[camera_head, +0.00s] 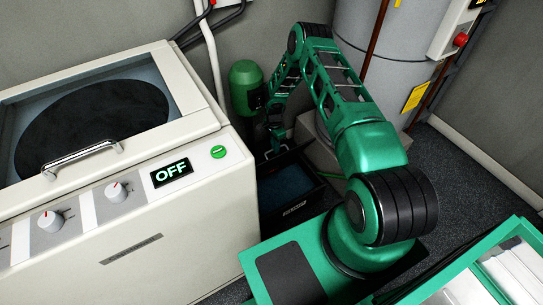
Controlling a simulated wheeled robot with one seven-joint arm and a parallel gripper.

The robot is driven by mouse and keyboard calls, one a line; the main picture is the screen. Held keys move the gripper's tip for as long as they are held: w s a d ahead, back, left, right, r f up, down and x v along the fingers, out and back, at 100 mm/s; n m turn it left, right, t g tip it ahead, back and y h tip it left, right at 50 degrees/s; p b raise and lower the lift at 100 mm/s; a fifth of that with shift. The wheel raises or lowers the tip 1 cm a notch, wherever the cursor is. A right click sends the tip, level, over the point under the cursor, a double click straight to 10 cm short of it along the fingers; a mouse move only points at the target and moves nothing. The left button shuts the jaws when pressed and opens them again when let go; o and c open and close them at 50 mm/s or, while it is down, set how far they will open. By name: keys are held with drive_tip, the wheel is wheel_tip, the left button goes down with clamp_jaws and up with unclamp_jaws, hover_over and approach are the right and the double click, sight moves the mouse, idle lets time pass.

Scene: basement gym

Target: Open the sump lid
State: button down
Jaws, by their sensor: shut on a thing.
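The sump (286,184) is a dark, low box on the floor, between the white machine and my arm. Its top shows a dark blue area inside a black rim, and a small label sits on its front. My gripper (276,141) is at the sump's far edge, pointing down. It is shut on what looks like the edge of the dark sump lid (266,157) there. The lid is small and dark in this view, so its exact angle is hard to tell. The fingertips are partly lost against the dark background.
A white machine (130,210) with a round dark window, a metal handle and an OFF display fills the left. A green cylinder (245,88) stands behind the sump. A large grey tank (385,60) stands behind my arm. Dark floor (465,185) is clear at the right.

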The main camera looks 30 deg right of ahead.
drive_tip(key=shift+w+f, duration=0.1)
drive_tip(key=shift+w, duration=0.2)
drive_tip(key=shift+a, duration=0.1)
drive_tip(key=c, duration=1.8)
unclamp_jaws()
drive_tip(key=shift+f, duration=0.1)
drive_tip(key=shift+c, duration=0.2)
wheel_tip(320, 180, up, 8)
drive_tip(key=shift+w+f, duration=0.15)
drive_tip(key=shift+w, duration=0.25)
drive_tip(key=shift+w, duration=0.1)
